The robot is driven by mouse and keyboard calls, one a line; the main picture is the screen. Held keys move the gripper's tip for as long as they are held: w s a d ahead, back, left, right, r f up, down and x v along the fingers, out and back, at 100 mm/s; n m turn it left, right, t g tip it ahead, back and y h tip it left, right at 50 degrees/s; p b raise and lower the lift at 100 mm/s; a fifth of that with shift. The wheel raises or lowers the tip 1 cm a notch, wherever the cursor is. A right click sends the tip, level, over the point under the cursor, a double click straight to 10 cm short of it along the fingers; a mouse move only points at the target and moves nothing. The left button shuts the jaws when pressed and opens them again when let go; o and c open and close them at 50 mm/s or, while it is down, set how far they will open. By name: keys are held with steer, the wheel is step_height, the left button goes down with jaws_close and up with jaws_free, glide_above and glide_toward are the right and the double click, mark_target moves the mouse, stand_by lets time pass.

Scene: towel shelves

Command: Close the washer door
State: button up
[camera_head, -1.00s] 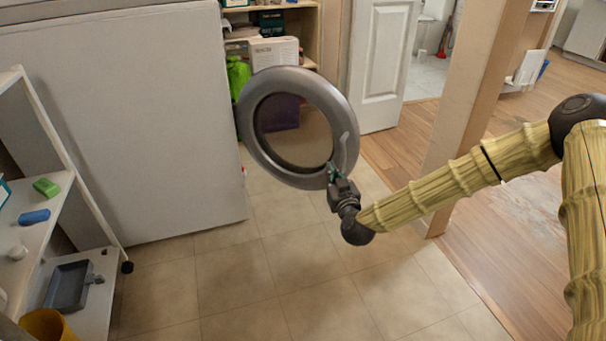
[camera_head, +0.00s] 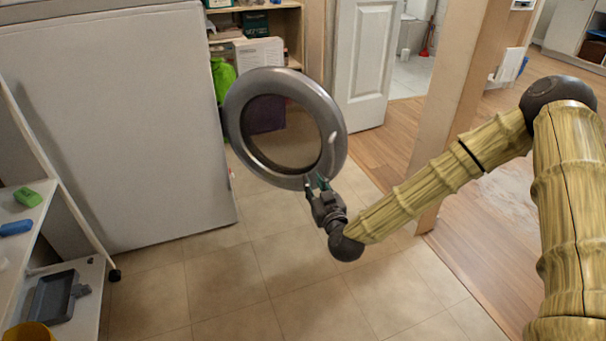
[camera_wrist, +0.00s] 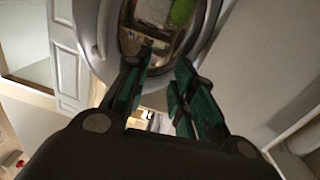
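The washer door (camera_head: 332,160) is a grey ring with a see-through middle, standing open and upright in the head view. Its left edge is beside the front edge of the large white cabinet-like body (camera_head: 110,120). My gripper (camera_head: 317,182) is at the lower right rim of the door, with its fingers pointing up at it. In the wrist view the door (camera_wrist: 98,50) fills the top, and the green-and-black fingers (camera_wrist: 163,85) are spread apart with a gap between them. Whether a fingertip touches the rim I cannot tell.
A white shelf rack (camera_head: 62,265) with a green block (camera_head: 27,197), a blue item and a grey tray stands at left. A wooden post (camera_head: 455,110) rises behind my arm. Tiled floor (camera_head: 235,280) is clear below the door.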

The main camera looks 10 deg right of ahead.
steer(key=s+d, duration=0.2)
steer(key=s, duration=0.5)
steer(key=shift+s, duration=0.3)
steer(key=shift+r, duration=0.1)
steer(key=c, duration=0.5)
steer(key=shift+w+a+r+n+p, duration=0.3)
steer(key=shift+w+a+n+p, duration=0.25)
steer(key=shift+n, duration=0.45)
jaws_close()
steer(key=n+p, duration=0.7)
steer(key=n, duration=0.9)
glide_toward(301, 95)
steer(key=s, duration=0.9)
steer(key=shift+y, duration=0.4)
steer(key=shift+w+d+b+x, duration=0.1)
steer(key=shift+d+b+x, duration=0.4)
steer(key=shift+x, duration=1.7)
steer(key=shift+w+d+b+x, duration=0.1)
steer(key=shift+d+b+x, duration=0.35)
steer(key=shift+x, duration=1.8)
steer(key=shift+w+d+b+x, duration=0.2)
steer(key=shift+b+x, duration=0.45)
steer(key=shift+x, duration=1.55)
